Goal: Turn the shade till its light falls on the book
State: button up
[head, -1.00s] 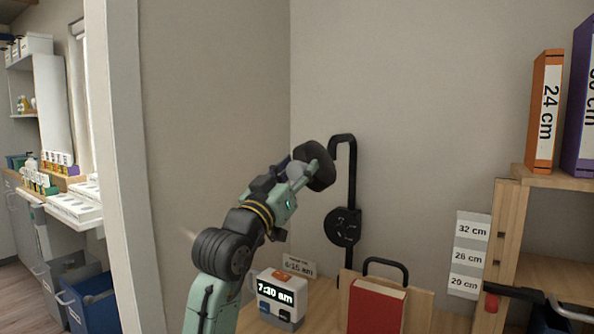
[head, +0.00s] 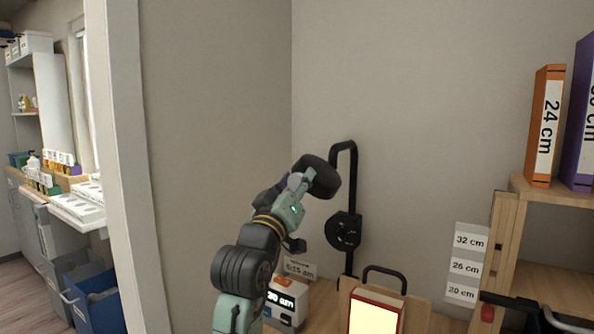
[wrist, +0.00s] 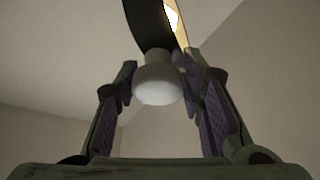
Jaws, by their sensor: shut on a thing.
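The dark lamp shade (head: 321,177) sits at the end of a black bent lamp arm (head: 353,190) on the back wall. My gripper (head: 297,184) is shut on the shade's pale round knob, which shows between the two fingers in the wrist view (wrist: 157,85). The shade (wrist: 148,22) is above the knob there, with a bright lit opening beside it. The red-edged book (head: 373,317) stands low in front of a wooden board, its face glowing pale yellow. Its lower part is cut off by the picture's edge.
A clock (head: 286,300) stands on the desk left of the book, partly behind my arm. A black handle (head: 385,270) rises behind the book. Shelves with binders (head: 543,125) and height labels (head: 466,265) are at the right. A wall edge is at the left.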

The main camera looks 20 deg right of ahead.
jog(key=shift+s+r, duration=0.1)
jog(key=shift+r, duration=0.05)
jog(key=shift+d, duration=0.1)
jog(key=o, duration=1.1)
jog(key=v, duration=1.2)
